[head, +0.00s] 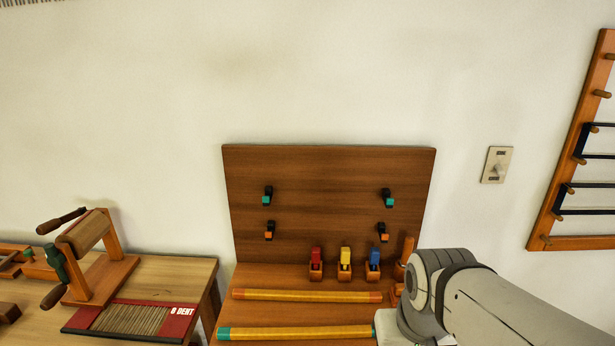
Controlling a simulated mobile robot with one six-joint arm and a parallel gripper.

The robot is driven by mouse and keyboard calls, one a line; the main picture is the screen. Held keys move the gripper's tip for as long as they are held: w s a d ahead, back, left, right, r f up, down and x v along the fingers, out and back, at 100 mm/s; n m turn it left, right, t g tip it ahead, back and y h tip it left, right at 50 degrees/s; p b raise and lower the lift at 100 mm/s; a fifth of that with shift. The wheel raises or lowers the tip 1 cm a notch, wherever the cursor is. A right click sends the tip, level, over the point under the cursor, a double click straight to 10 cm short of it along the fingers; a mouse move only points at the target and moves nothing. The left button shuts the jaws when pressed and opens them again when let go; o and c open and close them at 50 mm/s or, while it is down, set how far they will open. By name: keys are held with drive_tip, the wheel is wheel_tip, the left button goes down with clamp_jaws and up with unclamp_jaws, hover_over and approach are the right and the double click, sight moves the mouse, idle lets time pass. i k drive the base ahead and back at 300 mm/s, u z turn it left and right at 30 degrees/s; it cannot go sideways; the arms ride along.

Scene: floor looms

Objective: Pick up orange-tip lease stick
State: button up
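The orange-tip lease stick (305,295) is a long yellow-tan stick with orange ends. It lies level across the brown wooden surface, below the upright board. A similar stick with a green-teal end (295,333) lies nearer, roughly parallel to it and apart from it. My grey arm covers the lower right of the view, close to the right ends of both sticks. The right end of the teal-tip stick is partly hidden there. My gripper itself does not show.
The upright wooden board (330,180) carries two teal-tipped hooks and two orange-tipped hooks. Red, yellow (345,257) and blue pieces stand in wooden holders behind the sticks. A table with a winder (90,255) and a red-ended reed (135,318) is at left. A peg frame (572,150) hangs right.

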sight(375, 297)
drive_tip(key=z, duration=1.85)
drive_tip(key=k, duration=1.35)
drive_tip(key=u, duration=1.2)
drive_tip(key=i, duration=1.5)
drive_tip(key=u, duration=0.05)
